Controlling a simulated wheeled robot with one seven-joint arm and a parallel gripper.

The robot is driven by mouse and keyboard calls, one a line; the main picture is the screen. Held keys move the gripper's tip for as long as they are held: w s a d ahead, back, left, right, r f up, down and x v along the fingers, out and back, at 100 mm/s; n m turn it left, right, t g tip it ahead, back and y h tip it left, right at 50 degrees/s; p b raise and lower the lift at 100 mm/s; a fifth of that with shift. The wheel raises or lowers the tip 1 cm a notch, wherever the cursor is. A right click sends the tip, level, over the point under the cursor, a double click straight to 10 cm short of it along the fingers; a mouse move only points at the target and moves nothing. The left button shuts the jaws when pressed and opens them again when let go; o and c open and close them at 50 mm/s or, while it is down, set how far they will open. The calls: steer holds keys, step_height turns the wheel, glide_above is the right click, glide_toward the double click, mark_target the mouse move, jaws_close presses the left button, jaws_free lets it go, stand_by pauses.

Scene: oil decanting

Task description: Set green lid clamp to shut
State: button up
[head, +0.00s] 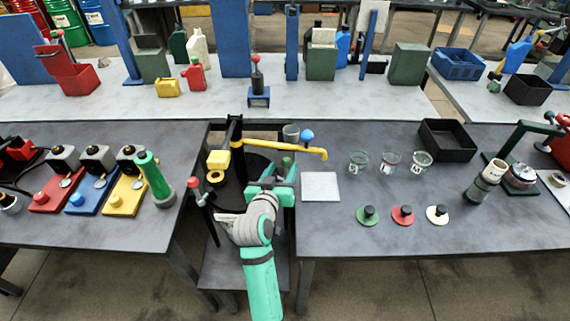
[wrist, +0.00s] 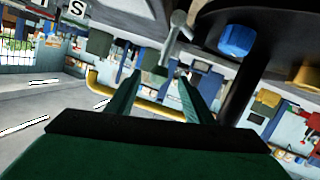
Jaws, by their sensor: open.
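A green knob (head: 287,162), which looks like the green lid clamp's handle, shows just beyond my gripper in the head view. It sits by a dark round drum (head: 258,168) in the gap between two tables. My gripper (head: 275,184) is open, in front of the drum. In the wrist view a grey metal lever (wrist: 177,32) shows between and beyond the fingertips of my gripper (wrist: 158,82). I cannot tell whether the fingers touch it. The clamp's lower part and its position, open or shut, are hard to make out.
A blue knob (head: 307,136) and a red knob (head: 196,182) stand near the drum. A black post (head: 236,150) with a yellow bar (head: 290,148) rises over it. A white plate (head: 320,187) and glass cups (head: 391,160) are on the right table.

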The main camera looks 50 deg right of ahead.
steer(key=v, duration=0.6)
steer(key=shift+a, duration=0.15)
stand_by(0.3)
steer(key=s+a+f+n+t+y, duration=0.25)
steer(key=a+f, duration=0.25)
steer(key=a, duration=0.4)
steer(key=s+a+f+n+t+y, duration=0.1)
steer(key=a+f+n+t+y, duration=0.3)
steer(key=a, duration=0.4)
steer(key=s+a+f+n+t+y, duration=0.1)
steer(key=a+f+n, duration=0.2)
steer(key=a+f, duration=0.45)
steer(key=s+a+r+t+y, duration=0.1)
steer(key=s+a+r+y, duration=0.1)
steer(key=s+a, duration=0.7)
steer(key=s+a+r+n+t+y, duration=0.1)
steer(key=s+a+y, duration=0.3)
steer(key=s+a, duration=0.4)
steer(key=shift+s+a+r, duration=0.35)
steer(key=shift+s+r, duration=0.5)
